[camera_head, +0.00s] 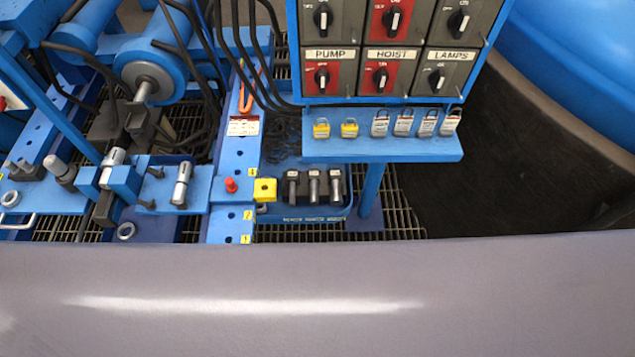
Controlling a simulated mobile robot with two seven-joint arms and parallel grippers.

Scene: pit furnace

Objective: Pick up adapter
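No part is clearly marked as the adapter, so I cannot tell which one it is. Three dark pieces with silver shafts, the middle one here (313,187), stand side by side in a blue tray (312,213) below the control panel. The lettering on the tray's front is too small to read. A yellow block (265,189) with a dark hole sits just left of them, beside a blue beam (232,214) with yellow number labels. A red knob (231,185) sits on that beam. Neither of my grippers is in view.
A control panel (392,54) with PUMP, HOIST and LAMPS switches stands above a blue shelf (390,150) holding several padlocks. Blue machinery with cylinders and cables (150,65) fills the left. A broad grey edge (320,290) crosses the foreground. Grating (405,215) shows below.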

